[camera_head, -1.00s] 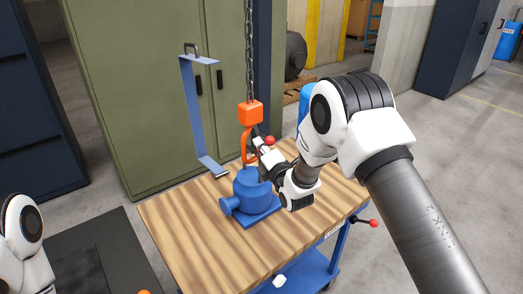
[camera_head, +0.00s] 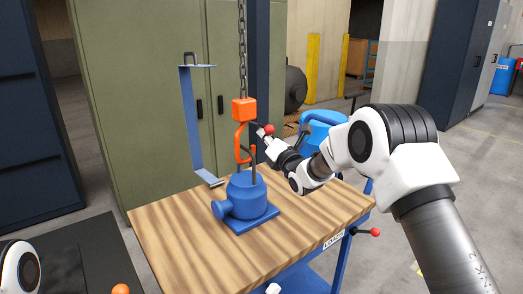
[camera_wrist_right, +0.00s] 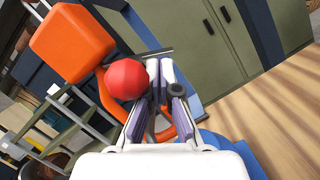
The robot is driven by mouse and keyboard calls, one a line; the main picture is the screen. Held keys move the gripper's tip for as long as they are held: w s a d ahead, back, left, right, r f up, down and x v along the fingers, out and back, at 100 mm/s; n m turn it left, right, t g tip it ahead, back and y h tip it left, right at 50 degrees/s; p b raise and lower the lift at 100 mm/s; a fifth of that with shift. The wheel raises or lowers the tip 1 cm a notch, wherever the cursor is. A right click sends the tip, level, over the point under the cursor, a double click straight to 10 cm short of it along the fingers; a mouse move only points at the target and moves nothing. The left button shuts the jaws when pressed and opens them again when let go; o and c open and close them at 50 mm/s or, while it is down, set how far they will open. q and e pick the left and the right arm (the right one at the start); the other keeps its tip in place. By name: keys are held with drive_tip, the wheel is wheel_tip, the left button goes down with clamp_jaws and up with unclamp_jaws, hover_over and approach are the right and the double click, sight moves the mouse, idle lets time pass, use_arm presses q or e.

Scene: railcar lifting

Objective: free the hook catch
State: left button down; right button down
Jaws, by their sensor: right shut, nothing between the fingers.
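An orange hook block (camera_head: 243,110) hangs on a chain, with its orange hook (camera_head: 241,143) above a blue casting (camera_head: 244,198) on the bench. A dark upright piece (camera_head: 253,160) rises from the casting beside the hook; whether the hook passes through it I cannot tell. A red ball (camera_head: 268,129) sits right of the hook, probably the catch's knob. My right gripper (camera_head: 260,134) is shut and empty beside the ball. In the right wrist view, the ball (camera_wrist_right: 126,79) is left of the fingertips (camera_wrist_right: 163,72), perhaps touching, and the hook (camera_wrist_right: 184,121) curves behind them. My left gripper is out of frame.
A blue angled bracket (camera_head: 191,125) with a handle stands left of the hook. The wooden bench top (camera_head: 175,235) is clear at the front left. Green cabinets (camera_head: 140,110) stand behind.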

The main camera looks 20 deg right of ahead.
drive_tip(key=shift+w+d+r+n+b, duration=0.1)
drive_tip(key=shift+d+r+n+b, duration=0.3)
drive_tip(key=shift+n+b, duration=0.65)
drive_tip(key=shift+w+d, duration=0.1)
drive_tip(key=shift+d, duration=0.05)
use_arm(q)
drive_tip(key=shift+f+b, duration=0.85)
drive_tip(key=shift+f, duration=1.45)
use_arm(e)
drive_tip(key=shift+d+r, duration=0.15)
drive_tip(key=shift+r, duration=0.4)
drive_tip(key=shift+r, duration=0.2)
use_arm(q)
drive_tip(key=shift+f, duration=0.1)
